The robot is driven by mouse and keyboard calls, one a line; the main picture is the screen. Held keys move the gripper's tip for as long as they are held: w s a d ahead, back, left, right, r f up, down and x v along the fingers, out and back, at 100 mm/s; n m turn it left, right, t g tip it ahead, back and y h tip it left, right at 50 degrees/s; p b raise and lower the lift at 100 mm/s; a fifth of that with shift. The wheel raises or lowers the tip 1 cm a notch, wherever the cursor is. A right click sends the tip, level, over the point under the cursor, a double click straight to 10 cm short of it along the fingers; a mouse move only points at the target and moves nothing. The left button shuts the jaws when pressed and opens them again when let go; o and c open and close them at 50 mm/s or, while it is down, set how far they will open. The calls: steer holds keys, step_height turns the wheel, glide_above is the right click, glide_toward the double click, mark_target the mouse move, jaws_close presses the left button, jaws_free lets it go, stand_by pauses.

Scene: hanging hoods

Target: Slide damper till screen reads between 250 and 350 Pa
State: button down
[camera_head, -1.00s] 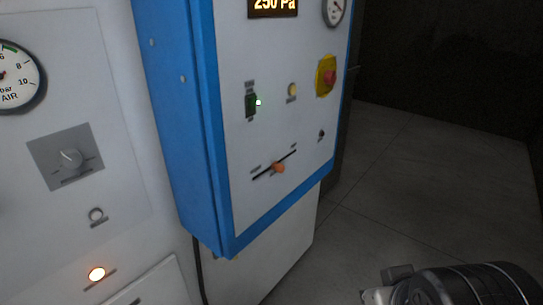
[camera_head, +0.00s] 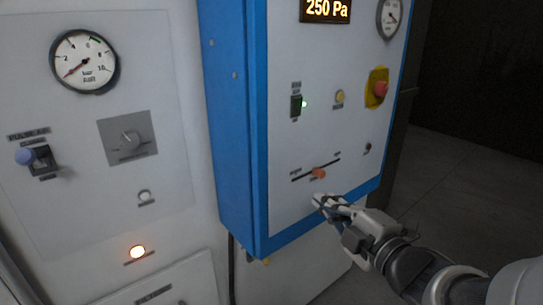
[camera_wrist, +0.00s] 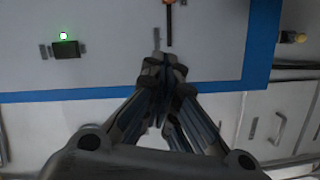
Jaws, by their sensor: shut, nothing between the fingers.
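The damper slider is an orange knob (camera_head: 319,173) on a dark slanted slot in the lower part of the blue-edged control panel (camera_head: 285,150). The knob sits near the middle of the slot. The screen (camera_head: 326,9) at the top of the panel reads 250 Pa in orange digits. My gripper (camera_head: 320,200) is shut and empty, just below the knob and apart from it in the head view. In the wrist view my gripper (camera_wrist: 163,60) points at the panel, with the slot (camera_wrist: 169,25) and the orange knob at the top edge, partly cut off.
Open floor lies at right.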

mark_target(319, 173)
steer(key=p+x, duration=0.8)
steer(key=x, duration=0.1)
steer(key=shift+w+a, duration=0.15)
steer(key=shift+w, duration=0.25)
steer(key=w+d, duration=0.2)
steer(key=shift+d+f, duration=0.4)
steer(key=shift+w+d+f, duration=0.1)
steer(key=shift+w+d, duration=0.1)
steer(key=shift+w, duration=0.05)
